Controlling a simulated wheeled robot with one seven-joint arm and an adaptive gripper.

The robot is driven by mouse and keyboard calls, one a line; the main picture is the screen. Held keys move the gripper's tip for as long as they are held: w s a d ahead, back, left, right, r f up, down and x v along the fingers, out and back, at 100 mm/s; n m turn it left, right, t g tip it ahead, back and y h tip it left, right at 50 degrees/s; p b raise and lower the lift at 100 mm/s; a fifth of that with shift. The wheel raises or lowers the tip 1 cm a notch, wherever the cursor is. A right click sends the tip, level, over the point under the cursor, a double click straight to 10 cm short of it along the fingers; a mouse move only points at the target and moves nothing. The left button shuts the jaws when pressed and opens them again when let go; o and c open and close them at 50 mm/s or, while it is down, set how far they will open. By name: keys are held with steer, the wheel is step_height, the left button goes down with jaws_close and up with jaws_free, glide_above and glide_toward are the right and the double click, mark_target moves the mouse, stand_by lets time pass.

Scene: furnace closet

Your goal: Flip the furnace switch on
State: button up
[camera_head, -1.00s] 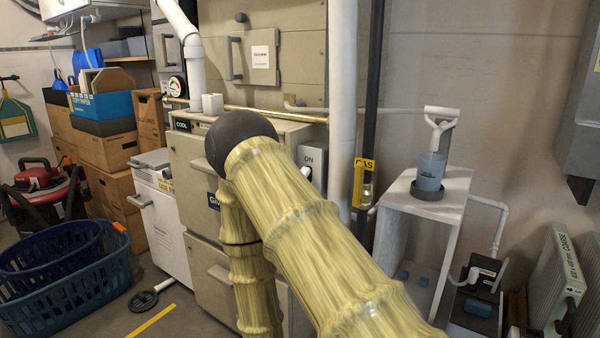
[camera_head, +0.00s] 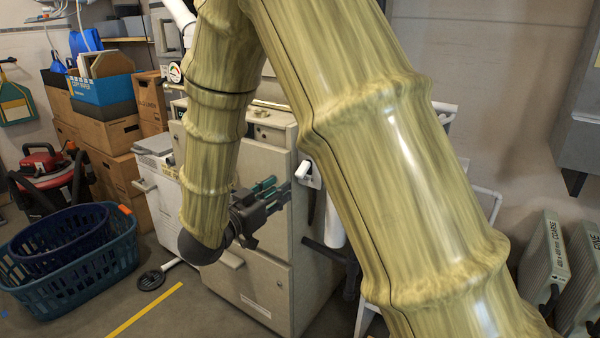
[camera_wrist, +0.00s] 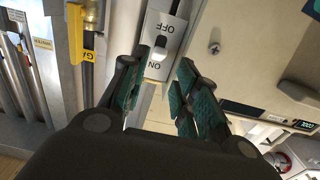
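The furnace switch (camera_wrist: 167,38) is a light wall plate marked OFF and ON, upside down in the wrist view. Its white toggle (camera_wrist: 160,42) sits between the words; I cannot tell which way it is set. In the head view my arm hides most of the switch, and only a white part (camera_head: 309,174) shows beside the arm. My gripper (camera_wrist: 157,68) is open and empty. Its green-padded fingers are apart, with the ON end of the plate showing between the tips. In the head view my gripper (camera_head: 278,190) is left of the switch, pointing towards it.
The beige furnace cabinet (camera_head: 262,270) stands behind my gripper. A pipe with a yellow tag (camera_wrist: 88,45) runs beside the switch. Blue baskets (camera_head: 75,265) and stacked cardboard boxes (camera_head: 110,135) are at the left. Filter panels (camera_head: 545,260) stand at the right.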

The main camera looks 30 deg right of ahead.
mark_target(298, 176)
steer(key=b+x, duration=0.2)
steer(key=x, duration=0.8)
steer(key=shift+w+d, duration=0.15)
steer(key=shift+d, duration=0.1)
jaws_close()
